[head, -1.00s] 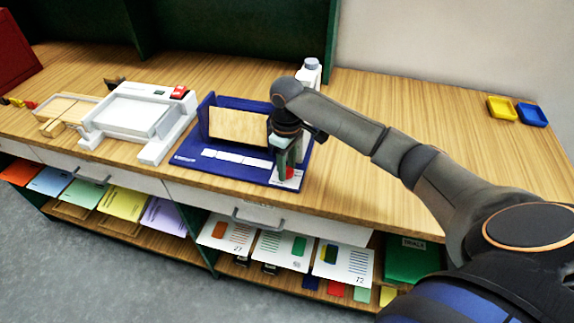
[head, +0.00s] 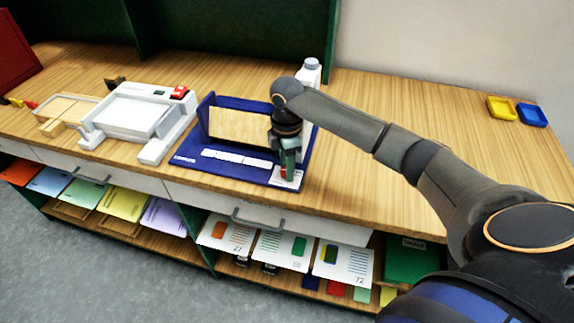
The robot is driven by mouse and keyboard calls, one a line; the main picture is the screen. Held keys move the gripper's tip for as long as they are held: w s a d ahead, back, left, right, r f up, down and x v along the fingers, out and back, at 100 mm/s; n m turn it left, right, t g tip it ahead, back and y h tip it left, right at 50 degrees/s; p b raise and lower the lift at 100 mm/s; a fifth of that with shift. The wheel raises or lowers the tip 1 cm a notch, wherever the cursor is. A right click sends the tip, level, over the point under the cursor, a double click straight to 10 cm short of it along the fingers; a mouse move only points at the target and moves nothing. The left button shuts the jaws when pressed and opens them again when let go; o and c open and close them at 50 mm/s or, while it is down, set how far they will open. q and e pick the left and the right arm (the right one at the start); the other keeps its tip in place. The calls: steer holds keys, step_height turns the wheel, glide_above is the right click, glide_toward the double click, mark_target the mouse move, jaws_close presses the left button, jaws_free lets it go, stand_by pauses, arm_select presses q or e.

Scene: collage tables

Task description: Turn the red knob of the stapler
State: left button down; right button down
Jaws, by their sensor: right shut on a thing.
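The stapler is a dark blue device (head: 183,158) with a raised wooden panel and a row of white labels, on the wooden table in the head view. Its red knob (head: 284,172) sits on a white plate at its front right corner, mostly hidden by my gripper. My right gripper (head: 288,174) points down over the knob, with its fingers shut on it. My left gripper is not in view.
A white machine (head: 130,112) with a red switch stands left of the stapler. A white bottle (head: 310,75) stands behind my right wrist. Yellow (head: 501,108) and blue (head: 533,115) trays lie at the far right. The table between is clear, apart from my arm above it.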

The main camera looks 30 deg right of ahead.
steer(key=shift+w+r+n, duration=0.1)
steer(key=shift+n, duration=0.9)
steer(key=shift+c, duration=2.2)
jaws_free()
step_height(320, 180, up, 12)
steer(key=shift+r, duration=0.2)
